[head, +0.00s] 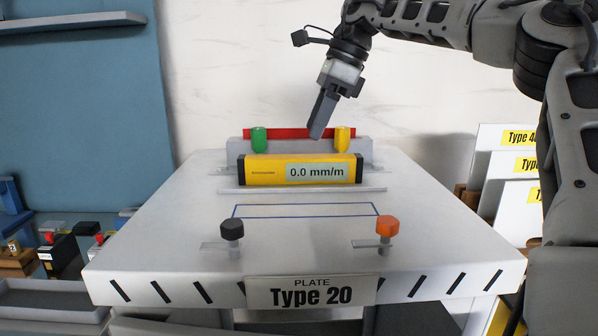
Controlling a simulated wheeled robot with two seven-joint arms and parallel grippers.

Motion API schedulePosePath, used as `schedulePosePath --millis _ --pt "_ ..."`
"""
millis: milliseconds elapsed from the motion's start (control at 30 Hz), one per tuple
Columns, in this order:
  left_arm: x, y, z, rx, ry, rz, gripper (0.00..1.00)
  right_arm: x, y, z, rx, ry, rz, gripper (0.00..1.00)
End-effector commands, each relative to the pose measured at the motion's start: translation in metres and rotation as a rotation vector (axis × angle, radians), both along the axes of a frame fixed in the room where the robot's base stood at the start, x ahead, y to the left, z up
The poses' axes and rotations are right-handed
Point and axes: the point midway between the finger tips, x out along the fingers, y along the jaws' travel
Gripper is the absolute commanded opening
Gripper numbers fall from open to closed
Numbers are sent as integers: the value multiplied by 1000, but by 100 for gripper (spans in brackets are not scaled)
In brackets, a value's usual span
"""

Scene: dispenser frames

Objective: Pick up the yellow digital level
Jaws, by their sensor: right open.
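The yellow digital level (265,170) lies lengthwise on the white plate table, its display reading 0.0 mm/m and facing me. It rests in front of a grey block with a red bar (290,133) on it. My right gripper (317,128) hangs above and behind the level, pointing down, near the red bar. It is empty, and its fingers overlap each other from this side. I cannot tell the exact gap to the bar. My left gripper is not in the picture.
A green knob (259,140) and a yellow knob (342,139) stand just behind the level. A black knob (232,229) and an orange knob (387,227) stand at the front. A blue outlined rectangle (305,210) between them is bare. Labelled plates (505,185) stand at right.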

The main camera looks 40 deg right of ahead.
Motion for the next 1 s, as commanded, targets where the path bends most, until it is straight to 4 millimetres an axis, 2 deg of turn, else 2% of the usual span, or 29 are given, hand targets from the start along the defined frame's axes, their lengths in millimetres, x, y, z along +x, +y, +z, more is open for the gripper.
schedulePosePath --millis 100,367,633,933,1000 --pt "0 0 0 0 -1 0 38 4 5 -18 1 1 2 53" --pt "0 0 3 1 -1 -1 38 9 11 -35 1 1 1 53" --pt "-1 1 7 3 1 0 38 19 20 -70 1 1 2 53" --pt "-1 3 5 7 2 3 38 21 21 -75 0 -2 1 53" --pt "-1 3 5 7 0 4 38 21 21 -75 0 -2 1 33"
